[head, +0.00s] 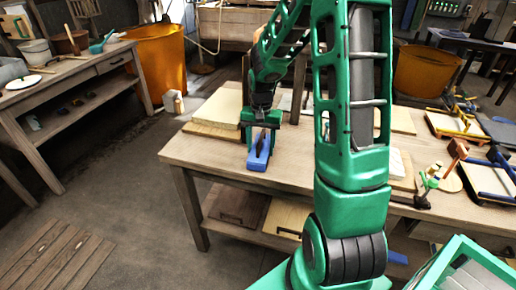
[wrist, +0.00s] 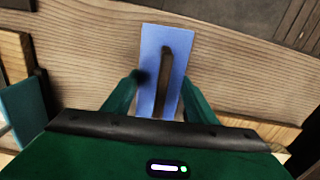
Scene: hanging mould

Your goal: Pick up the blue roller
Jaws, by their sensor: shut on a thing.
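The blue roller (head: 258,158) is at the left front part of the wooden table in the head view, under my gripper (head: 262,138). In the wrist view it shows as a blue block (wrist: 152,45) with a dark slot or handle along its middle. The green fingers of my gripper (wrist: 158,95) are on both sides of its near part, shut on it. The gripper body hides its near end. I cannot tell whether it touches the tabletop or is slightly above it.
The wooden table (head: 200,150) has pale boards (head: 215,108) behind the roller. Frames, a mallet (head: 457,150) and small tools lie at its right. A workbench (head: 70,85) stands at the left, an orange bin (head: 160,60) behind. The floor at left is mostly free.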

